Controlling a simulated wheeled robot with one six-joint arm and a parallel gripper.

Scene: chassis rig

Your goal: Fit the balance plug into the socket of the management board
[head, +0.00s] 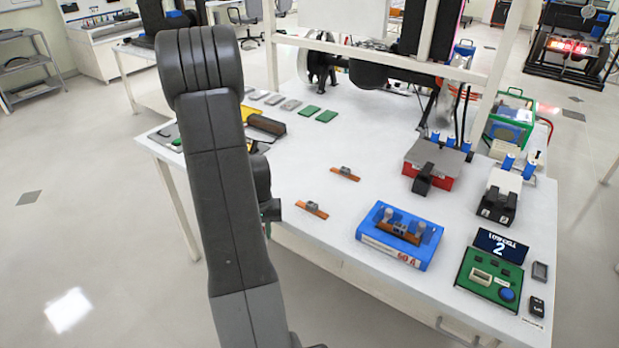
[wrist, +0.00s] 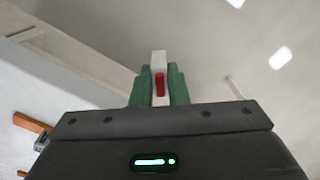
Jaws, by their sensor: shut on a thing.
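My gripper (wrist: 159,74) shows its green fingers in the wrist view, shut on a white plug (wrist: 158,57) with a red part on its face. The plug sticks out beyond the fingertips. In the head view the gripper (head: 270,210) is mostly hidden behind my arm, off the table's front left edge, and the plug cannot be made out. The green board (head: 474,290) lies at the table's right front, with a pale socket (head: 481,275), a blue round part and a dark display marked 2. The gripper is well to the left of the board, apart from it.
A blue block (head: 400,236) with posts and an orange strip stands left of the board. Two orange strips with grey parts (head: 345,173) lie mid-table. A red-based device (head: 432,168) and a black-and-white device (head: 498,196) stand behind. The white table (head: 300,150) has bare room between.

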